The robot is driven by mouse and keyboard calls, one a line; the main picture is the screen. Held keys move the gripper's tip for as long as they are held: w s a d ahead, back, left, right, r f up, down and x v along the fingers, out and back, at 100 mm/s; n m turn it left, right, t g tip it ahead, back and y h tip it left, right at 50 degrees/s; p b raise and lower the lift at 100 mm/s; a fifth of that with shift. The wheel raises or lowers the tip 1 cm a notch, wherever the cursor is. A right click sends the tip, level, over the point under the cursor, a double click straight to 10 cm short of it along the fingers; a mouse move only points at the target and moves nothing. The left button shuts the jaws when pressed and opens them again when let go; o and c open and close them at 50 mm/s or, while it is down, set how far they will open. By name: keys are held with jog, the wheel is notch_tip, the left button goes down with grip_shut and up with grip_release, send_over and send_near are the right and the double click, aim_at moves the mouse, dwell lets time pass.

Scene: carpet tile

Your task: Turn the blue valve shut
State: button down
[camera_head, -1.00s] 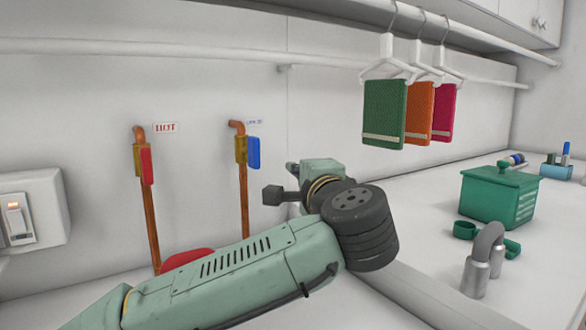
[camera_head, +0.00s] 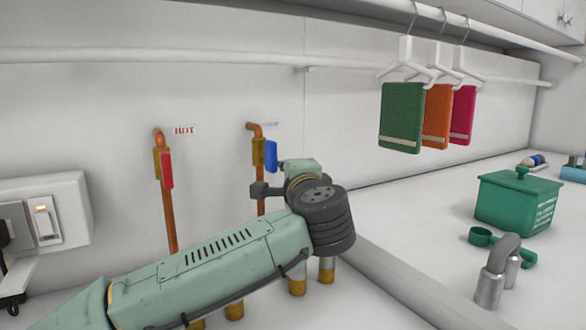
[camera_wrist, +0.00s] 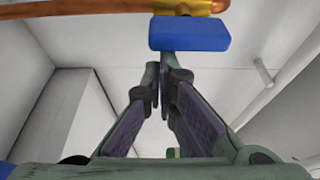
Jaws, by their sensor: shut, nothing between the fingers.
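The blue valve (camera_head: 271,155) has a flat blue handle on a brass body, on the right-hand copper pipe (camera_head: 254,135). The handle runs alongside the pipe, roughly parallel to it. In the wrist view the blue handle (camera_wrist: 190,34) lies just beyond the fingertips, with the brass body behind it. My gripper (camera_wrist: 164,72) is shut and empty, its tips close to the handle's near edge; I cannot tell whether they touch.
A red-handled valve (camera_head: 167,170) stands on the left pipe under a HOT label (camera_head: 186,131). A switch box (camera_head: 45,225) is at the left. Towels (camera_head: 402,117) hang from a rail. A green box (camera_head: 517,200) and a grey faucet (camera_head: 500,270) are on the right.

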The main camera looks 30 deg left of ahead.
jog(key=shift+s+a+f+m+g, duration=0.15)
jog(key=shift+m+g, duration=0.15)
jog(key=shift+m, duration=0.5)
jog(key=s+m+g+p, duration=0.1)
jog(key=m, duration=0.1)
jog(key=s+a+m+g+p, duration=0.1)
jog(key=m, duration=0.2)
jog(key=s+a+m+g+p, duration=0.1)
jog(key=s+m, duration=0.1)
jog(key=m, duration=0.1)
jog(key=shift+a+g+p, duration=0.15)
jog(key=shift+g+p, duration=0.15)
dwell(0.9)
dwell(0.7)
